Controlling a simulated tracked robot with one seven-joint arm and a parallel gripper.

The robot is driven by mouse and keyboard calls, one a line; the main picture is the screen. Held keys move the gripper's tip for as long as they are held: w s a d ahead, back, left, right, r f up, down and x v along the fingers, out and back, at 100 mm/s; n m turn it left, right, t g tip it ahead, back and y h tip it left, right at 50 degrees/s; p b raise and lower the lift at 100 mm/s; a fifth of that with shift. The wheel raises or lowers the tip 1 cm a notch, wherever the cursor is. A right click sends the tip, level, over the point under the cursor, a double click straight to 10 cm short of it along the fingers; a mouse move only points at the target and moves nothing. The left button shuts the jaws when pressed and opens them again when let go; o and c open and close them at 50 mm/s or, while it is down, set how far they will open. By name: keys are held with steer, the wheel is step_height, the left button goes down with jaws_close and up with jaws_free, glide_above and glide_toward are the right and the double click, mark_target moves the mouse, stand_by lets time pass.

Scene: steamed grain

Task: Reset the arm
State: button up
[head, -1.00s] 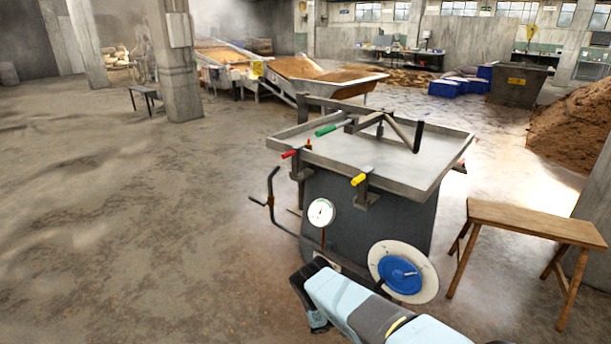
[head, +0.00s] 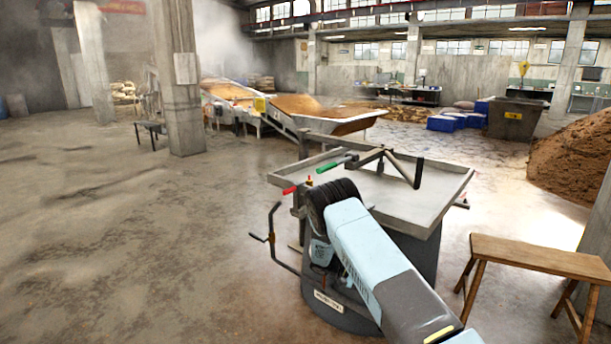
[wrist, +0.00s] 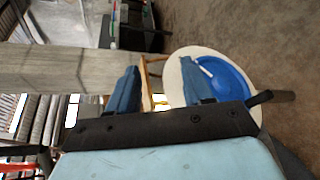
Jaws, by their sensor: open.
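My gripper (wrist: 161,88) shows in the wrist view with its two blue fingers apart and nothing between them. In the head view my pale blue arm reaches up from the lower right in front of the steaming machine, and my gripper cannot be made out there. The machine has a grey tray top (head: 425,205) with a green-handled lever (head: 330,166) and a red handle (head: 290,190). My arm hides the machine's gauge and wheel in the head view.
A wooden bench (head: 540,256) stands close on the right. A crank handle (head: 272,235) sticks out from the machine's left side. A concrete pillar (head: 178,100), a hopper conveyor (head: 340,124) and a grain heap (head: 575,155) stand farther back. The floor at left is clear.

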steer(key=s+d+r+t+y, duration=0.1)
steer(key=s+r+y, duration=0.25)
steer(key=r, duration=0.85)
steer(key=s+r+m+t+y, duration=0.1)
steer(key=s+r+y, duration=0.3)
steer(key=r, duration=0.7)
steer(key=s+d+r+t+y, duration=0.15)
steer(key=s+r, duration=0.45)
steer(key=r, duration=0.6)
steer(key=s+a+r+t+y, duration=0.1)
steer(key=s+r, duration=0.3)
steer(key=s, duration=0.5)
steer(key=s+a+r+t+y, duration=0.1)
steer(key=s+r+t, duration=0.3)
steer(key=s, duration=0.6)
steer(key=s+a+r+t+y, duration=0.2)
steer(key=s+r+y, duration=0.1)
steer(key=s, duration=0.6)
steer(key=shift+s+r, duration=0.15)
steer(key=shift+r, duration=0.4)
